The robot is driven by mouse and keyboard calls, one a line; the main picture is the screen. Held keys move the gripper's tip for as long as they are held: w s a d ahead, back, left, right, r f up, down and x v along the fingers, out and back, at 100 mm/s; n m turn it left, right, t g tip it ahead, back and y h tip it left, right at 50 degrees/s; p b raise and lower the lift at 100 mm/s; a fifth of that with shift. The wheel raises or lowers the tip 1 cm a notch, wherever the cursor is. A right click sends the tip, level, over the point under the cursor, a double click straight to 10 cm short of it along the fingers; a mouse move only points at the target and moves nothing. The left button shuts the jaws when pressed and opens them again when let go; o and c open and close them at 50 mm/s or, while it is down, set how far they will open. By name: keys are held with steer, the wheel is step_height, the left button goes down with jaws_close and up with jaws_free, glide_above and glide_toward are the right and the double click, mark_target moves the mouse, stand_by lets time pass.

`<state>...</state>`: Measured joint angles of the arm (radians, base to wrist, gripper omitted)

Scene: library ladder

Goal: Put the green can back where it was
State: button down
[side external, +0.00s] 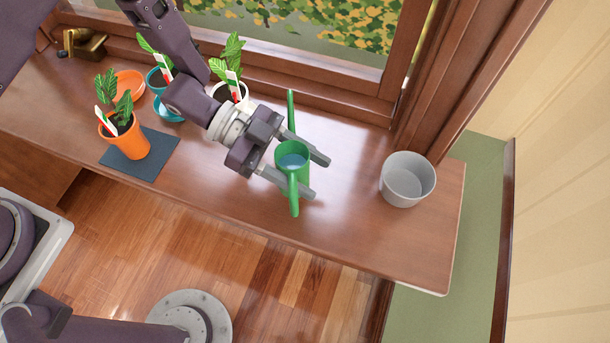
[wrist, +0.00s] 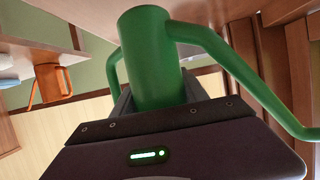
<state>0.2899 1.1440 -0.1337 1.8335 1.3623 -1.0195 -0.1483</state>
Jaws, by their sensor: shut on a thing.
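The green can (side external: 292,168) is a small watering can with a long spout and a handle, and water shows inside it. My gripper (side external: 320,178) is shut on the can's body, with one finger on each side. The can looks upright over the wooden sill (side external: 350,235); I cannot tell whether its base touches the wood. In the wrist view the can (wrist: 150,60) fills the space between the fingers, with its spout reaching to the right.
A grey pot (side external: 407,180) stands at the right end. An orange potted plant (side external: 128,138) sits on a dark mat (side external: 165,150) at left. A teal pot (side external: 157,80) and a white pot (side external: 228,95) with seedlings stand near the window. Wood is bare between can and grey pot.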

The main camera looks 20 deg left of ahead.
steer(key=shift+f, duration=1.2)
steer(key=shift+f, duration=0.15)
steer(key=c, duration=0.6)
jaws_free()
steer(key=shift+w+a+r, duration=0.1)
steer(key=shift+a+r, duration=0.2)
steer(key=v, duration=1.1)
steer(key=shift+a, duration=0.2)
